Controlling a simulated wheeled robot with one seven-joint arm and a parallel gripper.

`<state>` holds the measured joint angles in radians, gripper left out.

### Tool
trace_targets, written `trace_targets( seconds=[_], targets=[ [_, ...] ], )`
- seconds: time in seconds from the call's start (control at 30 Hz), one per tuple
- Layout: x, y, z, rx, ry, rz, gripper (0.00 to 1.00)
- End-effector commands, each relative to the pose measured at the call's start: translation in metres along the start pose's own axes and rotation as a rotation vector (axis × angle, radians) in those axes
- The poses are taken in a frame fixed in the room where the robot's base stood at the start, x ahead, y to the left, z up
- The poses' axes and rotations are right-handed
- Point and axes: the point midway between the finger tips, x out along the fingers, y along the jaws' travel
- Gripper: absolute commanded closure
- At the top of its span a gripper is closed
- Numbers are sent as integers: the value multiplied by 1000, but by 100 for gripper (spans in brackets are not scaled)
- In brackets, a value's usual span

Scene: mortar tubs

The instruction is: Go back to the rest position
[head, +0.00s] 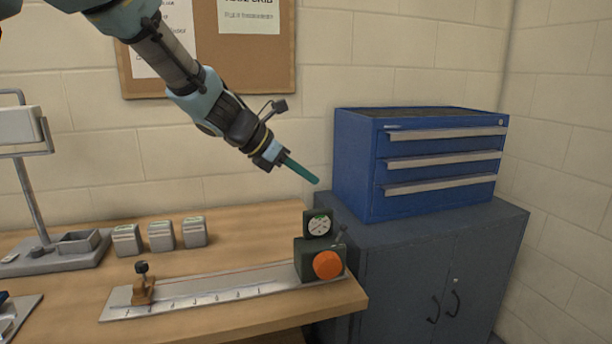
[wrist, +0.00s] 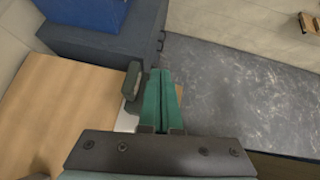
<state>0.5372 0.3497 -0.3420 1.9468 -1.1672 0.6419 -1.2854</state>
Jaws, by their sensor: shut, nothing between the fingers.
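My gripper (head: 316,181) is in the air above the right end of the wooden bench, its green fingers together and empty. In the wrist view the two fingers (wrist: 161,75) lie side by side, closed. Below the fingertips in the head view is a dark green block with a dial gauge (head: 319,225) and an orange knob (head: 327,265). The gripper looks apart from it. In the wrist view my fingers hide part of this gauge block (wrist: 133,80).
The measuring rail (head: 215,291) with a brown clamp (head: 143,288) lies on the bench (head: 240,222). Several grey tubs (head: 161,235) stand behind it, beside a scale (head: 55,255). A blue drawer chest (head: 355,165) sits on a grey cabinet (head: 395,270) at the right. Air around my gripper is clear.

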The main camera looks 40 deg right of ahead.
Motion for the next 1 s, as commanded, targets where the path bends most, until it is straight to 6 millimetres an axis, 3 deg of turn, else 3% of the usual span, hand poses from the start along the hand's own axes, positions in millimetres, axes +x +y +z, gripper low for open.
trace_targets(
  seconds=[0.7, 0.77, 0.87, 1.0],
  targets=[
    [-6, 2, -5, 19, 15, 7, 100],
    [-14, 5, -18, 58, 43, 19, 100],
    [-36, 14, -60, 185, 136, 46, 100],
    [-87, 22, -144, 453, 334, 49, 100]
  ],
)
